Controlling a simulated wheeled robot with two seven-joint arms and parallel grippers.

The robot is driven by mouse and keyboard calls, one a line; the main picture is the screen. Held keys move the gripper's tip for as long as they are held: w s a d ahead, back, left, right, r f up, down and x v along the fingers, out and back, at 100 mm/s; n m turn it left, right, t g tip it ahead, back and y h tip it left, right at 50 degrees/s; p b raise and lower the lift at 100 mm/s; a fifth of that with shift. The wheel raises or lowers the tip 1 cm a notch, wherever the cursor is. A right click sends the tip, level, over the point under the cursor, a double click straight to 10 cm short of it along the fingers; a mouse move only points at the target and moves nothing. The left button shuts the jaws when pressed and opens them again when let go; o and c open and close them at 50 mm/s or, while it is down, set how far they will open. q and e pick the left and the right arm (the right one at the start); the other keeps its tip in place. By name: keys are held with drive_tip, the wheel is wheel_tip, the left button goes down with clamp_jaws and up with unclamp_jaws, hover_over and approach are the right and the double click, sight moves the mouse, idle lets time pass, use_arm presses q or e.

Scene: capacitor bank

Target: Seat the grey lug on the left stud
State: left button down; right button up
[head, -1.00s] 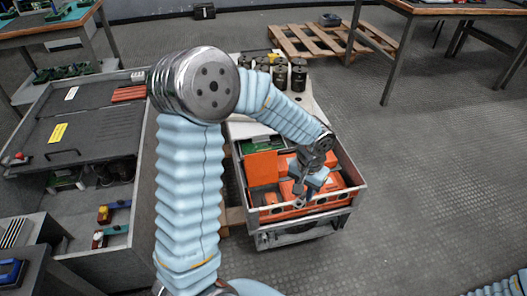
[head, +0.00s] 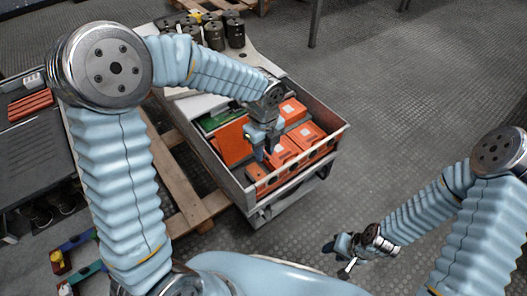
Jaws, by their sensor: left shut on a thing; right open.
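My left gripper (head: 264,151) reaches down into a grey metal tray (head: 222,180) of orange capacitor blocks (head: 234,141). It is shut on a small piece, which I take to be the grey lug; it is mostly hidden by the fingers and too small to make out. The fingertips are low among the blocks, close to the front orange blocks (head: 307,135). I cannot tell whether they touch. The left stud cannot be made out in this view. My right gripper (head: 344,258) is open, low over the floor at the lower right, well apart from the tray.
Several dark cylinders (head: 214,35) stand on a pale surface behind the tray. A green board (head: 221,119) lies in the tray's back left. A wooden pallet (head: 190,203) lies left of the tray. The floor (head: 400,110) to the right is clear.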

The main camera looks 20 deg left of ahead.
use_arm(q)
drive_tip(key=shift+f+b, duration=5.1)
drive_tip(key=shift+f, duration=0.65)
